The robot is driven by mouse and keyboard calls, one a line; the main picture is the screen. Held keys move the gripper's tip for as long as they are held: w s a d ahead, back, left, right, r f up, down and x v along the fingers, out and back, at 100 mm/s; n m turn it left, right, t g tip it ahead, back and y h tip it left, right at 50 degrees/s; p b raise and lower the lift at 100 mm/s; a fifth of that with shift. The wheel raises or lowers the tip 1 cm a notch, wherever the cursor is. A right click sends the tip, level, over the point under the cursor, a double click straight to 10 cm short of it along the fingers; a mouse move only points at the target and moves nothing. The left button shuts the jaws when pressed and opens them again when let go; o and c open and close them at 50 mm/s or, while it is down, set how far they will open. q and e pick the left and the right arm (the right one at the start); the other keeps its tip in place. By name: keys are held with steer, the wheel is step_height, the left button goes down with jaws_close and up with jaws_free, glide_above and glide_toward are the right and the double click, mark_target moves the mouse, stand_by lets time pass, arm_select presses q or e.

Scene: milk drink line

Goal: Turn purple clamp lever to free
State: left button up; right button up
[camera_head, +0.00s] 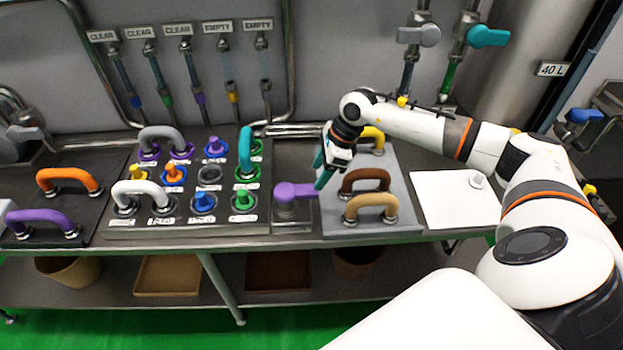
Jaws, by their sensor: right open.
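The purple clamp lever (297,190) sits on a grey block between the port panel and the grey board with hoops. Its round purple head is at the left and its arm points right. My right gripper (322,180) comes in from the right and is open, pointing down, just right of and above the end of the lever's arm. Its teal fingers hang close to the lever end; I cannot tell whether they touch it. My left gripper is not in view.
The port panel (118,224) with coloured plugs and hoops lies left of the lever. The grey board (335,226) holds yellow, brown and tan hoops close beside my right gripper. A white sheet (450,200) lies at the right. Hoses with signs hang behind.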

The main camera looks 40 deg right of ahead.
mark_target(310, 189)
steer(key=p+x, duration=0.1)
steer(key=x, duration=0.3)
steer(key=shift+a, duration=0.1)
steer(key=shift+w+a+f+p, duration=0.1)
steer(key=shift+f+p, duration=0.05)
steer(key=shift+f, duration=0.2)
steer(key=shift+w+a+f+p, duration=0.1)
steer(key=shift+f+p, duration=0.05)
steer(key=shift+f, duration=0.2)
